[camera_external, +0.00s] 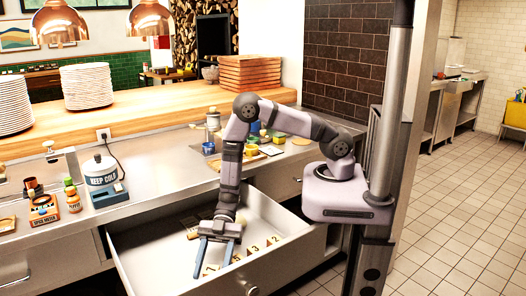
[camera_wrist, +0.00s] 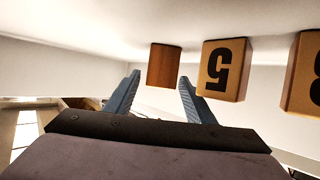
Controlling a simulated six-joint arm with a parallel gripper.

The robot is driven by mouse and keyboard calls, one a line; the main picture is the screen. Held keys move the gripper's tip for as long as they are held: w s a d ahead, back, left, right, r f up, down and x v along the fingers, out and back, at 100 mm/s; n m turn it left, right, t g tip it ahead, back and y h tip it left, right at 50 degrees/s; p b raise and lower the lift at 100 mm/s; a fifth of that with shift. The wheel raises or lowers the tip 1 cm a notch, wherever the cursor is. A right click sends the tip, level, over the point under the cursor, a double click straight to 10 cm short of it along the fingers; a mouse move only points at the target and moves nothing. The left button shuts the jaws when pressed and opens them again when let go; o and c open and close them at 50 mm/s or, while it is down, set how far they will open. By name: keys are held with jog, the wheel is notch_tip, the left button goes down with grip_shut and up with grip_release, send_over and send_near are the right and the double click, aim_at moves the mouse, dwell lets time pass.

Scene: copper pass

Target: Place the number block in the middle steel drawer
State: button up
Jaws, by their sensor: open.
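The steel drawer (camera_external: 280,262) under the counter is pulled open. Number blocks stand in a row inside it near the front panel, including a 5 block (camera_wrist: 224,68), a partly cut-off block (camera_wrist: 303,72) to its right and blocks that look like a 3 (camera_external: 254,249) and a 2 (camera_external: 272,240). A block with a plain wooden face (camera_wrist: 164,65) is left of the 5, its number not visible. My gripper (camera_external: 212,270) is inside the drawer, pointing down, open and empty. In the wrist view its fingertips (camera_wrist: 159,78) are spread, with the plain-faced block just beyond the gap.
The drawer walls (camera_external: 122,245) surround my gripper. The counter above holds a "KEEP OUT" canister (camera_external: 101,172), a spice box (camera_external: 43,209), an orange-labelled bottle (camera_external: 73,201) and small items at the back. Plate stacks (camera_external: 86,86) stand on the wooden shelf. Much of the drawer floor is bare.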

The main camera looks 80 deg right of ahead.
jog(key=shift+r, duration=0.1)
jog(key=shift+r, duration=0.25)
jog(key=p+v, duration=0.2)
jog(key=v, duration=0.1)
jog(key=p+v, duration=0.2)
jog(key=v, duration=0.1)
jog(key=shift+r, duration=0.4)
jog(key=shift+d+r, duration=0.15)
jog(key=shift+d, duration=0.6)
